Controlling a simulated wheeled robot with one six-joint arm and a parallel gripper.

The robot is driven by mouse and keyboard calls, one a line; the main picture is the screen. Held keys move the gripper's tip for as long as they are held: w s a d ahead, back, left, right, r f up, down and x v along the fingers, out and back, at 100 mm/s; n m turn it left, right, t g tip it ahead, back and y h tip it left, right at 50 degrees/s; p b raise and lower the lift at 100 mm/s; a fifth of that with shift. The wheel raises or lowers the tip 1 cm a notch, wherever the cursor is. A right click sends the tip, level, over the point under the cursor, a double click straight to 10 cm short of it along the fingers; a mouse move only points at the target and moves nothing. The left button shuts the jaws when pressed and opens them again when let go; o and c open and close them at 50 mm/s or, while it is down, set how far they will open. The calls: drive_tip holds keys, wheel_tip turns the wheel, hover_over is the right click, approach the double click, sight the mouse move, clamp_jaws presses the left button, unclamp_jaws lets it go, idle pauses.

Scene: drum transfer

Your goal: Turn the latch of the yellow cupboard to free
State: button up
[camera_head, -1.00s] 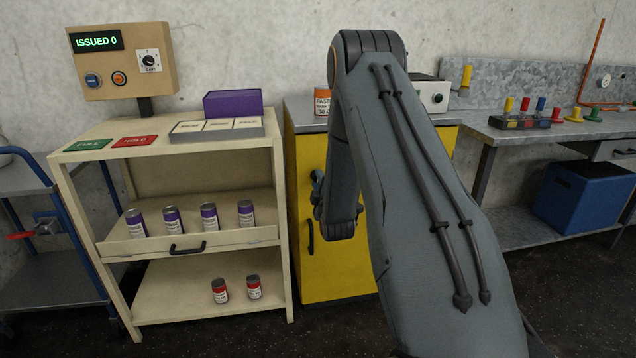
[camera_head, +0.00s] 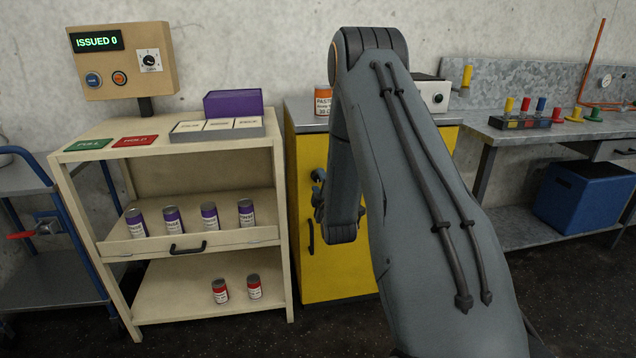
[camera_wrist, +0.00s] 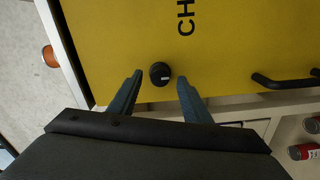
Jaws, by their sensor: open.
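The yellow cupboard (camera_head: 322,262) stands at the centre of the head view, partly hidden behind my arm. Its yellow front (camera_wrist: 215,60) fills much of the wrist view. The latch is a round black knob (camera_wrist: 160,74) with a pale mark, low on that front in the wrist view. My gripper (camera_wrist: 159,80) is open, with one blue-grey finger on each side of the knob. I cannot tell whether the fingers touch it. In the head view my gripper (camera_head: 318,190) shows only in part, and the knob is hidden there.
A black door handle (camera_wrist: 285,81) sits to the right of the knob. A beige shelf unit (camera_head: 222,250) with purple and red cans stands left of the cupboard. An orange-labelled can (camera_head: 322,101) and a white box (camera_head: 432,95) stand on the cupboard top.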

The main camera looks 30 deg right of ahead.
drive_tip(key=v, duration=0.6)
drive_tip(key=shift+s, duration=0.2)
drive_tip(key=s+a+r+m+g+y+p, duration=0.2)
drive_tip(key=s+a+m+g+p, duration=0.15)
drive_tip(key=s+a, duration=0.2)
drive_tip(key=s+a+r+m+g+y+p, duration=0.2)
drive_tip(key=s+a+r+m+g, duration=0.1)
drive_tip(key=s+a+g, duration=0.3)
drive_tip(key=s+a+r+m+g+p, duration=0.2)
drive_tip(key=s+a+r+g, duration=0.1)
drive_tip(key=s, duration=1)
drive_tip(key=s+a+r+m+g+y+p, duration=0.1)
drive_tip(key=s+a+r+m+g+p, duration=0.1)
drive_tip(key=s+a, duration=0.5)
drive_tip(key=s+r+m+g, duration=0.1)
drive_tip(key=s+r+g, duration=0.1)
drive_tip(key=s, duration=0.4)
drive_tip(key=shift+m+g, duration=0.35)
drive_tip(key=shift+g, duration=0.1)
